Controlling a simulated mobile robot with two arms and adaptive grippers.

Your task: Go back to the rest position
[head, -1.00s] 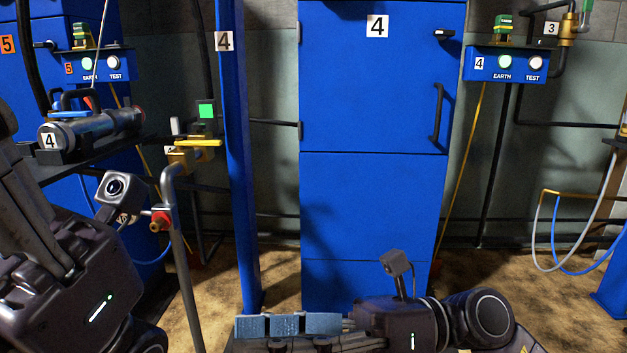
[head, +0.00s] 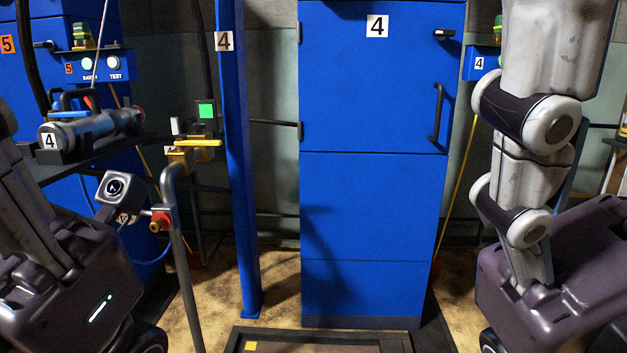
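My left gripper (head: 35,215) shows at the left edge of the head view, large and close. It has a dark body with a green light, a small camera beside it and grey finger links pointing up, cut off by the frame. My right gripper (head: 530,150) stands large at the right edge. Its dark body is at the bottom right and its pale grey links rise to the top edge. The fingertips of both are cut off or not clear, so I cannot tell their opening. No held object shows in either.
A blue cabinet (head: 375,210) marked 4 stands in the middle, beside a blue post (head: 236,150). A grey cylinder (head: 90,130) lies on a dark shelf at left. A bent pipe (head: 180,250) with a red fitting stands nearby. A shallow floor frame (head: 320,335) lies in front.

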